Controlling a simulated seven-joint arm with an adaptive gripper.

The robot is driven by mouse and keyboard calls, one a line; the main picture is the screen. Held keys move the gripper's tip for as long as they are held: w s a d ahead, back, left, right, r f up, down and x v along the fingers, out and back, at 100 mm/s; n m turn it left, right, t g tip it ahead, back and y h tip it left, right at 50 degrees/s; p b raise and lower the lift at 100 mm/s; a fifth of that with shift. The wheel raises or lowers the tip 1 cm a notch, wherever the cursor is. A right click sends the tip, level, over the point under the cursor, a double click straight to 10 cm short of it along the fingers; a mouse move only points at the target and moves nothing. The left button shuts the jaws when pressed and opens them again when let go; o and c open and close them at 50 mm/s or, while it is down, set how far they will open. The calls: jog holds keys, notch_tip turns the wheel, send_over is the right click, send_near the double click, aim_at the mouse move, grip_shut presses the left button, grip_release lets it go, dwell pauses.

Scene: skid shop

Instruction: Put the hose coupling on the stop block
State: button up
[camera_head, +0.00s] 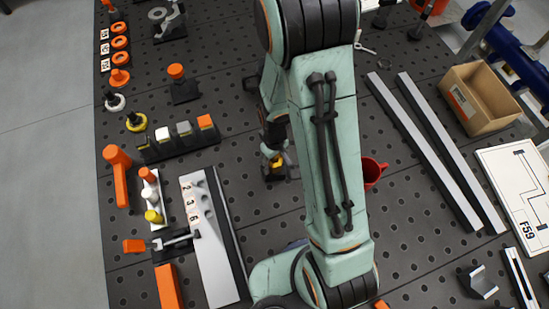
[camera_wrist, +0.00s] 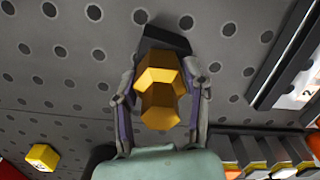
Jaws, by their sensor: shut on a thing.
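The hose coupling is a brass-yellow part with hexagonal faces (camera_wrist: 160,92), held between the two fingers of my gripper (camera_wrist: 160,105) in the wrist view. In the head view my gripper (camera_head: 276,160) is left of my forearm, and a little of the yellow coupling (camera_head: 277,161) shows there. A black block (camera_wrist: 166,38), which looks like the stop block, is on the perforated table just beyond the coupling in the wrist view. The coupling partly hides it. I cannot tell whether the two touch.
A red cup (camera_head: 374,171) stands right of my forearm. A row of small blocks (camera_head: 182,137) and a pale numbered strip (camera_head: 207,235) are to the left. Another yellow hexagonal part (camera_wrist: 42,157) shows in the wrist view. Two long rails (camera_head: 425,150) lie at right.

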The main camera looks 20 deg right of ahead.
jog(key=o, duration=1.2)
jog(key=shift+f, duration=0.1)
jog(key=r, duration=1.3)
jog(key=shift+s+a, duration=0.1)
jog(key=shift+s, duration=0.15)
jog(key=s+r+m, duration=0.1)
jog(key=s+r, duration=0.1)
jog(key=s, duration=0.2)
jog(key=s+a+r+m, duration=0.1)
jog(key=s+r, duration=0.2)
jog(key=s, duration=0.2)
jog(key=s+a+r+m, duration=0.1)
jog(key=s+r, duration=0.1)
jog(key=s, duration=0.2)
jog(key=shift+s+a+r+y, duration=0.2)
jog(key=shift+s+r+y, duration=0.05)
jog(key=shift+s+y, duration=0.15)
